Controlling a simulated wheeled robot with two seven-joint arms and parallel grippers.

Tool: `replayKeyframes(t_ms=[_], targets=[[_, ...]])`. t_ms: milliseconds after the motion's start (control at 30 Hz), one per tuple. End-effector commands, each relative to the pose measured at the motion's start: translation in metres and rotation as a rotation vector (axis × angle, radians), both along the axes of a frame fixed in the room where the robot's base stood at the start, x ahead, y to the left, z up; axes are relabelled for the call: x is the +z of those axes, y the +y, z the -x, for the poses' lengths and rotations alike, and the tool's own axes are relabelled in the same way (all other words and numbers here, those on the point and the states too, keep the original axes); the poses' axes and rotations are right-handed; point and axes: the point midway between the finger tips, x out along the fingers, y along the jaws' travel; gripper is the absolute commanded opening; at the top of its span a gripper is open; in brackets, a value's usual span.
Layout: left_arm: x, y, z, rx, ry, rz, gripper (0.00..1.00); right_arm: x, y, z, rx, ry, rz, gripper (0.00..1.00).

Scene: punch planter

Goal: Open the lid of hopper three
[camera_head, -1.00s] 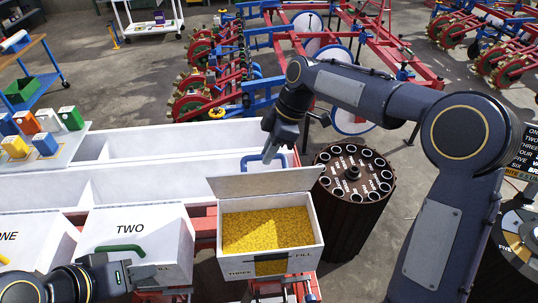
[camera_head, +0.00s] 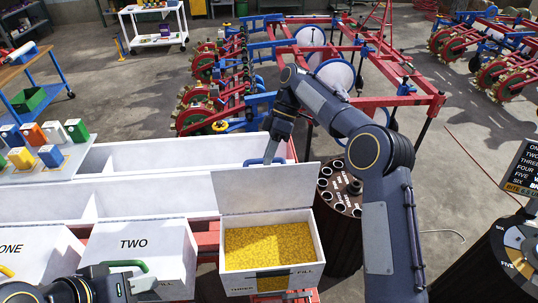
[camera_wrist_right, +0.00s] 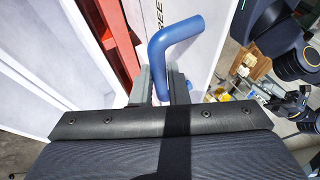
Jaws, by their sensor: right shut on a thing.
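Hopper three (camera_head: 232,284) is a white box at the bottom centre in the head view, with yellow grain (camera_head: 270,245) inside. Its white lid (camera_head: 265,190) stands up at the back edge, with its inner face showing. My right gripper (camera_head: 271,155) is behind the lid, shut on the blue handle (camera_head: 258,162). The right wrist view shows the handle (camera_wrist_right: 172,40) between its fingers (camera_wrist_right: 160,85). The lower part of the handle is hidden there. My left gripper (camera_head: 143,283) is in front of hopper two, at the lower left; its finger gap is unclear.
Hopper two (camera_head: 135,243) with a green handle stands left of hopper three. A dark round drum (camera_head: 340,235) with several holes stands close on the right, partly behind my right arm. Red and blue machine frames (camera_head: 330,75) fill the back.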

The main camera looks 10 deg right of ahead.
Motion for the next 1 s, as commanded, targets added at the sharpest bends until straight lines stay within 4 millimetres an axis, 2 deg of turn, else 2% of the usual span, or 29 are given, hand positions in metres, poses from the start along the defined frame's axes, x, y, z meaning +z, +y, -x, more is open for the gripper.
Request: replayKeyframes(t_ms=[33, 267, 300, 467, 800, 867, 1000], targets=[[-0.001, 0.0, 0.0, 0.0, 0.0, 0.0, 0.36, -0.01, -0.003, 0.001, 0.003, 0.016, 0.015, 0.0], [-0.001, 0.0, 0.0, 0.0, 0.0, 0.0, 0.36, -0.011, -0.003, 0.001, 0.003, 0.015, 0.015, 0.0], [-0.001, 0.0, 0.0, 0.0, 0.0, 0.0, 0.36, -0.011, -0.003, 0.001, 0.003, 0.015, 0.015, 0.16], [-0.001, 0.0, 0.0, 0.0, 0.0, 0.0, 0.36, -0.008, -0.001, 0.001, 0.003, 0.012, 0.011, 0.36], [-0.001, 0.0, 0.0, 0.0, 0.0, 0.0, 0.36, -0.001, 0.0, 0.0, 0.002, 0.006, 0.006, 0.36], [-0.001, 0.0, 0.0, 0.0, 0.0, 0.0, 0.36, 0.004, 0.0, 0.0, 0.002, 0.005, 0.006, 0.36], [-0.005, 0.0, 0.0, 0.0, 0.0, 0.0, 0.36, 0.027, 0.0, 0.002, 0.003, 0.004, 0.007, 0.36]])
